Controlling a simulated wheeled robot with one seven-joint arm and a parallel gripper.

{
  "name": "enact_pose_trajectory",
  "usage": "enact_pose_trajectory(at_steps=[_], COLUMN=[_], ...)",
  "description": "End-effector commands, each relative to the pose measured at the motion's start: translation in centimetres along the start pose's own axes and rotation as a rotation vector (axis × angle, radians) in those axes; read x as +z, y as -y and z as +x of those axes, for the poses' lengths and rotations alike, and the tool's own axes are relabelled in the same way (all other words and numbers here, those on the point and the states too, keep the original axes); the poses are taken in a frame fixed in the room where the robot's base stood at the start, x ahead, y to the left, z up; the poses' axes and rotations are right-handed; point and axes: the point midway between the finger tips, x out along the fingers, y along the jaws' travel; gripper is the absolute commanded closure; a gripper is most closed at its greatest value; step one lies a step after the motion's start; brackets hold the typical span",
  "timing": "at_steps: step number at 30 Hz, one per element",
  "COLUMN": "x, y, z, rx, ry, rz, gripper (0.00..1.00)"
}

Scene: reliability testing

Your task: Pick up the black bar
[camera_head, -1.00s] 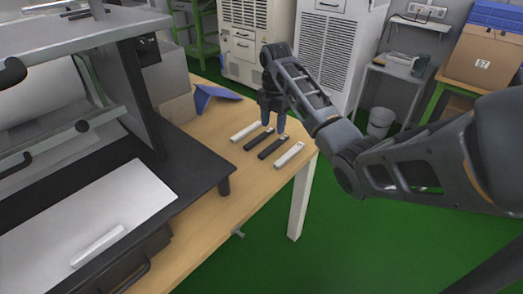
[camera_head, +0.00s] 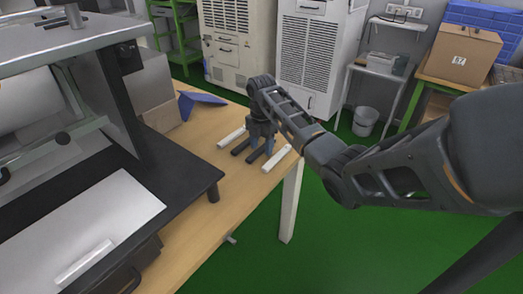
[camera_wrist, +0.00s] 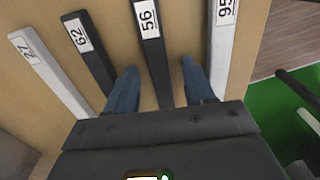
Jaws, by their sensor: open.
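Two black bars lie on the wooden table between two white bars. In the wrist view, the black bar labelled 56 (camera_wrist: 155,62) runs between the open fingers of my gripper (camera_wrist: 158,66), with gaps on both sides; its near end is hidden behind the gripper body. The black bar labelled 62 (camera_wrist: 90,55) lies outside the left finger. In the head view, my gripper (camera_head: 261,148) is down over the bars and partly hides them; one black bar (camera_head: 239,147) shows at its left and another (camera_head: 254,156) beneath it. Contact with the table cannot be told.
A white bar labelled 27 (camera_wrist: 50,75) lies at the left and one labelled 95 (camera_wrist: 221,45) lies just right of the right finger. The table's edge (camera_head: 283,176) is close to the right. A dark rack (camera_head: 175,170) with a white board stands at the left.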

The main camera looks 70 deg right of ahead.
Motion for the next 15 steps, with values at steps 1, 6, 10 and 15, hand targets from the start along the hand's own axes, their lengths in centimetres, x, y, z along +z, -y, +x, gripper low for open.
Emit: enact_pose_trajectory(at_steps=[1,6,10,15], x=[0.0,-0.01,0.0,0.0], y=[0.0,0.0,-0.01,-0.01], z=[-0.01,-0.02,-0.03,-0.04], rx=[0.0,0.0,0.0,0.0], ry=[0.0,0.0,0.0,0.0], rz=[0.0,0.0,0.0,0.0], gripper=[0.47,0.59,0.72,0.88])
